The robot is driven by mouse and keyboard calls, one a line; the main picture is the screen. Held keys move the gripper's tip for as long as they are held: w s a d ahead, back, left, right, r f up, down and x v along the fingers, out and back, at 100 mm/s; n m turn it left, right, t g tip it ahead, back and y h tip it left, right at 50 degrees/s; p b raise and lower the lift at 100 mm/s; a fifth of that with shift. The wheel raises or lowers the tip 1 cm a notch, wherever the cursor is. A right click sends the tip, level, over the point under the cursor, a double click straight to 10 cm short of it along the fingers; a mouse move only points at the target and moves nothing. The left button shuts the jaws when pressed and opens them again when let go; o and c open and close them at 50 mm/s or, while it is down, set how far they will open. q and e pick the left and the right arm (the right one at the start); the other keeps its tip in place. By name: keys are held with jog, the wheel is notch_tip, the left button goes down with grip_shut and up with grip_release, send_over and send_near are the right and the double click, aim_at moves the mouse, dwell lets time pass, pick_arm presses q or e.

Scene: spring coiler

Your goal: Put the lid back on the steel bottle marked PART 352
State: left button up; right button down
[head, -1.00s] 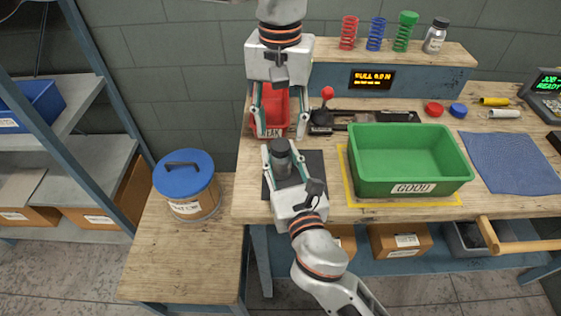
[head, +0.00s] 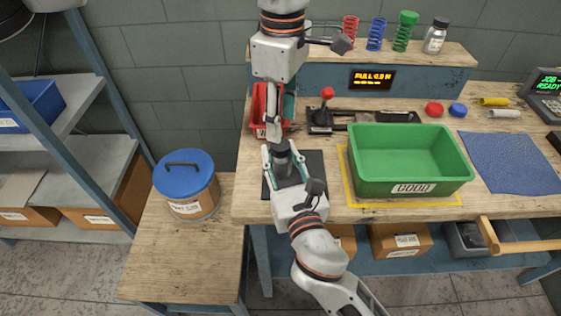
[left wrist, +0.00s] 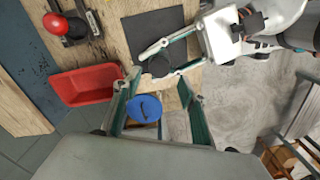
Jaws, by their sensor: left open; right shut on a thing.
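A dark grey bottle (head: 283,158) with a black round top stands upright over the dark mat (head: 313,160). No marking on it is readable, and I cannot tell if the black top is a separate lid. My right gripper (head: 283,166) is shut around the bottle from the front. My left gripper (head: 272,141) is above and behind it, fingers pointing down, open and seen edge-on, its tips close to the top. In the left wrist view the black top (left wrist: 160,65) shows beside the open left fingers (left wrist: 158,88); nothing is between them.
A red bin (head: 262,106) stands behind my left fingers. A green GOOD bin (head: 412,185) is to the right. A lever fixture (head: 322,118) sits behind the mat. A pail with a blue lid (head: 184,172) stands on the lower left table. A labelled bottle (head: 436,36) stands on the shelf.

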aim_at(280, 144)
pick_arm(q)
jog(key=n, duration=0.5)
jog(key=shift+r+n, duration=0.25)
jog(key=shift+n, duration=0.05)
jog(key=n, duration=0.3)
jog(key=shift+r+n, duration=0.2)
jog(key=shift+n, duration=0.1)
jog(key=n, duration=0.5)
jog(key=shift+r, duration=0.25)
jog(key=n, duration=0.4)
jog(key=shift+a+r, duration=0.1)
jog(key=shift+r, duration=0.1)
jog(key=shift+f, duration=4)
jog(key=c, duration=1.1)
jog(key=shift+c, duration=0.2)
